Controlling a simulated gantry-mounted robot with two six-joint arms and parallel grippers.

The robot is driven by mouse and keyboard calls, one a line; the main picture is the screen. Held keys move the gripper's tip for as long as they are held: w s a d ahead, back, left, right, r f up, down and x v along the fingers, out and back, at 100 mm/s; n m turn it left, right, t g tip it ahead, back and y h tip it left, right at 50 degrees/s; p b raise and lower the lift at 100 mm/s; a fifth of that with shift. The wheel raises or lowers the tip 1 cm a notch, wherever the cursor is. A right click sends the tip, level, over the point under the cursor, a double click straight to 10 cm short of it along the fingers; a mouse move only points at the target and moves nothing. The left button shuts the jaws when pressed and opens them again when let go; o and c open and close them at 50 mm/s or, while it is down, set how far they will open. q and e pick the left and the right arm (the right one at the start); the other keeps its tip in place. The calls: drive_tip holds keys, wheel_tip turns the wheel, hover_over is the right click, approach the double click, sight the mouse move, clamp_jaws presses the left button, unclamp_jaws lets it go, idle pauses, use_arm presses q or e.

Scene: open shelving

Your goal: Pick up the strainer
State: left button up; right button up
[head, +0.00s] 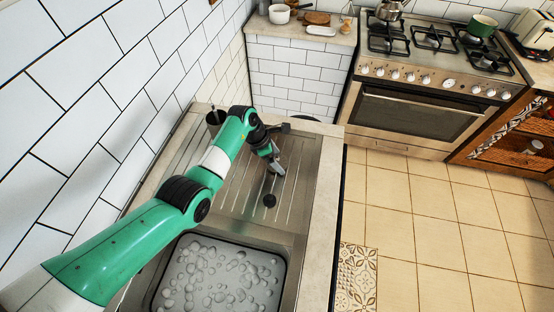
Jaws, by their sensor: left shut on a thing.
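My left gripper (276,167) reaches over the ribbed steel drainboard (237,195), its fingers pointing down. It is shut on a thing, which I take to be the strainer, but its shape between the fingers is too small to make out. A small dark round piece (270,200) shows just below the fingertips, over the drainboard. I cannot tell whether it is part of the strainer or apart from it. My left arm hides part of the drainboard and the wall edge. My right gripper is not in view.
A sink basin (218,276) with foamy water lies in front of the drainboard. A dark cup (213,118) stands at the back left by the tiled wall. A stove (420,105) stands at the back right. The tiled floor (430,225) on the right is clear.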

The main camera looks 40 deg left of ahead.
use_arm(q)
drive_tip(key=shift+r, duration=0.55)
drive_tip(key=r+p, duration=0.1)
drive_tip(key=d+r+p, duration=0.1)
drive_tip(key=r, duration=0.1)
drive_tip(key=r+p, duration=0.1)
drive_tip(key=shift+s+d+r+p, duration=0.15)
drive_tip(key=shift+s+r+p, duration=0.15)
drive_tip(key=shift+s+p, duration=0.1)
drive_tip(key=s+d+r+p, duration=0.2)
drive_tip(key=s+d+r, duration=0.45)
drive_tip(key=d, duration=0.45)
wheel_tip(320, 180, up, 27)
drive_tip(key=p, duration=2.6)
drive_tip(key=shift+p, duration=0.35)
drive_tip(key=shift+w+a, duration=0.1)
drive_tip(key=shift+w, duration=0.05)
